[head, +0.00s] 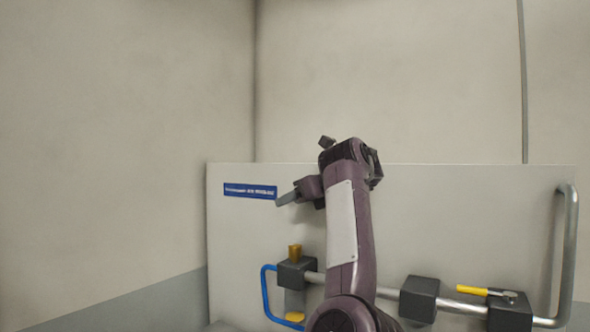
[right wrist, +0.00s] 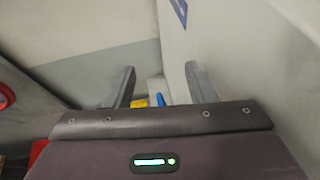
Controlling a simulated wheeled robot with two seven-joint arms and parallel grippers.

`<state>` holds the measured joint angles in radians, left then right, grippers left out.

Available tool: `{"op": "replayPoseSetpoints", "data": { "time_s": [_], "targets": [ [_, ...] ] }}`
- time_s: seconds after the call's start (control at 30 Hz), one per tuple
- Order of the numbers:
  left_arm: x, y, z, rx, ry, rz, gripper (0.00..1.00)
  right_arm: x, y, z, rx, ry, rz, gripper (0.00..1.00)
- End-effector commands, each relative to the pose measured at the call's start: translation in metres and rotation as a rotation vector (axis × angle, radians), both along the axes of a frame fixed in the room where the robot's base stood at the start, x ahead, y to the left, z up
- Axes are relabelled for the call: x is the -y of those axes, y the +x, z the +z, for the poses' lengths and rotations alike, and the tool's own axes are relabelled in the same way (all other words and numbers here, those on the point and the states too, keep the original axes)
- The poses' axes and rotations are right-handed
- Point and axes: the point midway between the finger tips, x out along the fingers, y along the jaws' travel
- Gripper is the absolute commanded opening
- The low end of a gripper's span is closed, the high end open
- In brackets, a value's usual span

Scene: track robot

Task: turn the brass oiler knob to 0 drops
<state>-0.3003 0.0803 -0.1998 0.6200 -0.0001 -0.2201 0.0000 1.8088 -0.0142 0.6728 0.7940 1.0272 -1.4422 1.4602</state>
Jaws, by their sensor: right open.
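The brass oiler knob (head: 294,252) stands upright on a dark block at the left end of a grey pipe, in front of the pale panel. My right gripper (head: 284,199) is above the knob, apart from it, near the blue label; its fingers point left and slightly down. In the right wrist view the two fingers of my right gripper (right wrist: 159,72) are spread with nothing between them. A small yellow patch shows low between them; I cannot tell whether it is the knob. My left gripper is out of view.
A blue hose (head: 266,295) loops left of the knob's block (head: 291,273). To the right are another dark block (head: 419,298), a yellow-handled valve (head: 472,291) and a thick grey pipe (head: 570,250). A blue label (head: 250,191) is on the panel (head: 440,215). The space above the knob is clear.

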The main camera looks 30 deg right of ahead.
Motion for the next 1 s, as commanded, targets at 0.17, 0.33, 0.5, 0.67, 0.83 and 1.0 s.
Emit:
{"op": "replayPoseSetpoints", "data": {
  "time_s": [0.17, 0.33, 0.5, 0.67, 0.83, 1.0],
  "targets": [
    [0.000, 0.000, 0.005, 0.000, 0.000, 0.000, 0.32, 0.001, -0.001, 0.044, 0.003, -0.001, 0.001, 0.50],
    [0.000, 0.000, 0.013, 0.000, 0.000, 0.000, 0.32, 0.001, 0.000, 0.072, 0.000, 0.000, 0.000, 0.50],
    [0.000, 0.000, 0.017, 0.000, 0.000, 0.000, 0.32, 0.000, 0.000, 0.085, 0.000, -0.001, 0.000, 0.50],
    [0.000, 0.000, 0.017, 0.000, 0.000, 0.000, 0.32, 0.000, 0.000, 0.087, 0.000, 0.000, 0.000, 0.50],
    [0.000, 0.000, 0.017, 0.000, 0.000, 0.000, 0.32, 0.000, 0.000, 0.087, 0.000, 0.000, 0.000, 0.50],
    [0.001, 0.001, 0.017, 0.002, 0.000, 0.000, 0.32, 0.002, 0.003, 0.083, -0.003, 0.000, -0.019, 0.49]
  ]
}}
